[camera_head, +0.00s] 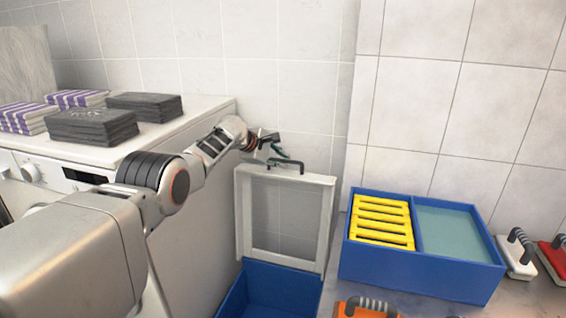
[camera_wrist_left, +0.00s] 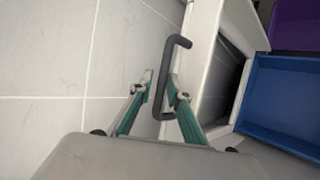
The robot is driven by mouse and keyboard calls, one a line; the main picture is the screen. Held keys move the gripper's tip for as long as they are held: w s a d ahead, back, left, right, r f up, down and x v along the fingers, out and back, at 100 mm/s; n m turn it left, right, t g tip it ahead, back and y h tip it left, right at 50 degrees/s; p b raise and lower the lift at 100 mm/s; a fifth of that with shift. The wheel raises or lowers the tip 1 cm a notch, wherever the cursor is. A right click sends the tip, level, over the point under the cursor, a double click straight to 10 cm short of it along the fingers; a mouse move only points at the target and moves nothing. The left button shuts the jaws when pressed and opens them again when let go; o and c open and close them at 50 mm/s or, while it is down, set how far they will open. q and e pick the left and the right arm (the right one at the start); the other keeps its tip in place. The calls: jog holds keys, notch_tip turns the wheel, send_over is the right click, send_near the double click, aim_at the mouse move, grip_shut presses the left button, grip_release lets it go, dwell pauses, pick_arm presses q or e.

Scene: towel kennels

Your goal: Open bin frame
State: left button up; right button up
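The white bin frame (camera_head: 328,225) stands upright at the back edge of the blue bin (camera_head: 270,290), with a dark handle (camera_head: 287,163) on its top edge. The bin's blue inside shows open below it. My left gripper (camera_head: 277,149) is at the handle, just above the frame. In the left wrist view its green-grey fingers (camera_wrist_left: 161,78) stand apart, one on each side of the handle (camera_wrist_left: 167,70); I see no clear contact. The frame (camera_wrist_left: 203,40) also shows there, beside the blue bin (camera_wrist_left: 290,95). My right gripper is in no view.
A white machine (camera_head: 200,190) with folded dark towels (camera_head: 92,125) and striped towels stands at left. A blue divided tray (camera_head: 420,274) with a yellow rack (camera_head: 381,220) sits on the right counter, near several handled brushes (camera_head: 515,258). A tiled wall is close behind.

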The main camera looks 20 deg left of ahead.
pick_arm(q)
jog(key=shift+s, duration=0.15)
jog(key=shift+f, duration=0.1)
jog(key=shift+d, duration=0.1)
notch_tip(320, 180, up, 10)
jog(key=shift+f, duration=0.2)
jog(key=shift+r, duration=0.2)
jog(key=shift+r, duration=0.1)
